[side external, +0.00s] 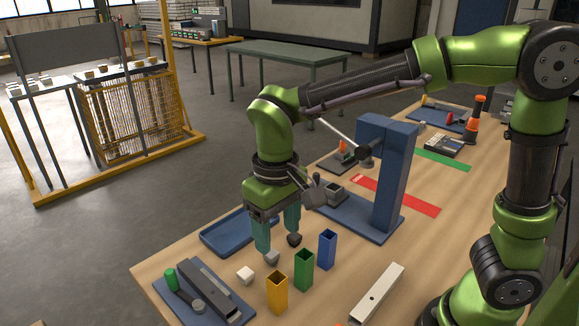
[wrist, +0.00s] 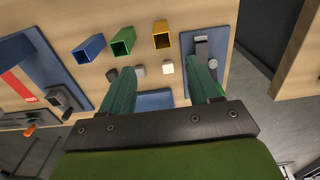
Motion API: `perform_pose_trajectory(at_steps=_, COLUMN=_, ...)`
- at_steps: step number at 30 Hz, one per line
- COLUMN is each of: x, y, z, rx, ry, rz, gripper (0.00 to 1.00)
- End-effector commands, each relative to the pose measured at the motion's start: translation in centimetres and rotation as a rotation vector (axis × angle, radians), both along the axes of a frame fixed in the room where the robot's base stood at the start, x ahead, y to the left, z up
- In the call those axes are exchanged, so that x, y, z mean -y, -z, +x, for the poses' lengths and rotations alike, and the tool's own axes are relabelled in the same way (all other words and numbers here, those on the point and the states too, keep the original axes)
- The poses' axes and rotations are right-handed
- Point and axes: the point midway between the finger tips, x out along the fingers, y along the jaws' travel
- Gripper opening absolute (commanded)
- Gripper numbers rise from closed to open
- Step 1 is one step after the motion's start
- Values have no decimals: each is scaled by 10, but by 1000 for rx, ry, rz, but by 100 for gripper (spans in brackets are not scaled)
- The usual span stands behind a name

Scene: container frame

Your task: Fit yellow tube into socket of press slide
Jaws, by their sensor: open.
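The yellow tube (side external: 277,293) is a square, open-topped tube standing upright on the wooden table; it also shows in the wrist view (wrist: 162,42), beyond the fingertips. My gripper (side external: 278,243) is open and empty, pointing down behind the tubes. Its two teal fingers are spread apart in the wrist view (wrist: 162,72), and the yellow tube is not between them. The blue press (side external: 393,175) stands behind and to the right, with a lever at its top. A small grey block (side external: 335,192), perhaps the slide with its socket, sits on the press base. The socket's inside cannot be made out.
A green tube (side external: 303,270) and blue tube (side external: 327,250) stand close beside the yellow one. A blue tray (side external: 225,238), clamp fixture (side external: 235,312) and pale bar (side external: 377,292) lie around.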

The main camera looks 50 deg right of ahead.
Motion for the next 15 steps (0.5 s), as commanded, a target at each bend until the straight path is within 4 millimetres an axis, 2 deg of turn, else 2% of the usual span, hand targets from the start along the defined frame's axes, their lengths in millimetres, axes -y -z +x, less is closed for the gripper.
perform_pose_trajectory(at_steps=9, x=0, y=67, z=-2, rx=-11, ry=3, rz=-3, gripper=62)
perform_pose_trajectory(at_steps=15, x=1, y=102, z=-2, rx=-8, ry=4, rz=-1, gripper=62)
